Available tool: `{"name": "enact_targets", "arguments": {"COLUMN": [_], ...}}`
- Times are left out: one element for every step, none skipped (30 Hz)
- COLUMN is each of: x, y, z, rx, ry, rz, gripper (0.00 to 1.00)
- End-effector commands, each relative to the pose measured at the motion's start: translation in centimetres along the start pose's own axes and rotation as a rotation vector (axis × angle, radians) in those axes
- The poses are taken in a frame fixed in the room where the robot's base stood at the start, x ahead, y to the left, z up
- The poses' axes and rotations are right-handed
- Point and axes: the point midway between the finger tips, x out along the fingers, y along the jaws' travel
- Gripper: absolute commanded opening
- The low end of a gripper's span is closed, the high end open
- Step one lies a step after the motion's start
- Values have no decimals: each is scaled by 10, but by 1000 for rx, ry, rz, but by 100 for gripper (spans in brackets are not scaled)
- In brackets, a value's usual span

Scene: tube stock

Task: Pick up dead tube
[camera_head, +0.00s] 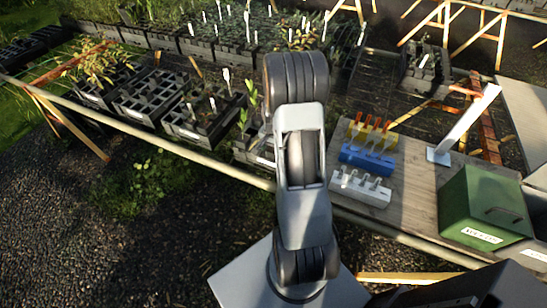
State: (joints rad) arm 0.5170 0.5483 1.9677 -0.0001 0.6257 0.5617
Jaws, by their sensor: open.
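I cannot single out a dead tube with certainty. Yellowed, dry-looking plants (96,66) stand in a black tube tray at the left of the bench. A black tray (170,126) right of them holds a few sparse, dark plants and white labels. Between these two is a tray (143,97) with mostly empty cells. Another tray (242,152) with a green plant is partly hidden behind my arm. My arm rises in the middle of the view, and its links hide my gripper.
A wooden board (414,203) at the right bears yellow (373,134), blue (366,160) and white (358,187) holders, a white upright plate (468,124) and a green bin (484,206). Dense labelled trays (207,50) stand behind. A pale rail (150,137) edges the bench, with gravel in front.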

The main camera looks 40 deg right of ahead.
Motion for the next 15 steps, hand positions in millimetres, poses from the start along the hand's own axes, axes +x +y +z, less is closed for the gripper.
{"name": "enact_targets", "arguments": {"x": [2,2,3,3,3,3,3,3,2,2,2,2,2,2,2], "y": [0,0,0,0,0,0,0,0,0,0,0,0,0,0,0], "z": [0,0,0,0,0,0,0,0,0,0,0,0,0,0,0], "rx": [0,0,0,0,0,0,0,0,0,0,0,0,0,0,0], "ry": [0,0,0,0,0,0,0,0,0,0,0,0,0,0,0], "rz": [0,0,0,0,0,0,0,0,0,0,0,0,0,0,0], "gripper": [82,82,82,82,82,82,82,82,79,77,74,70,67,64,60]}}
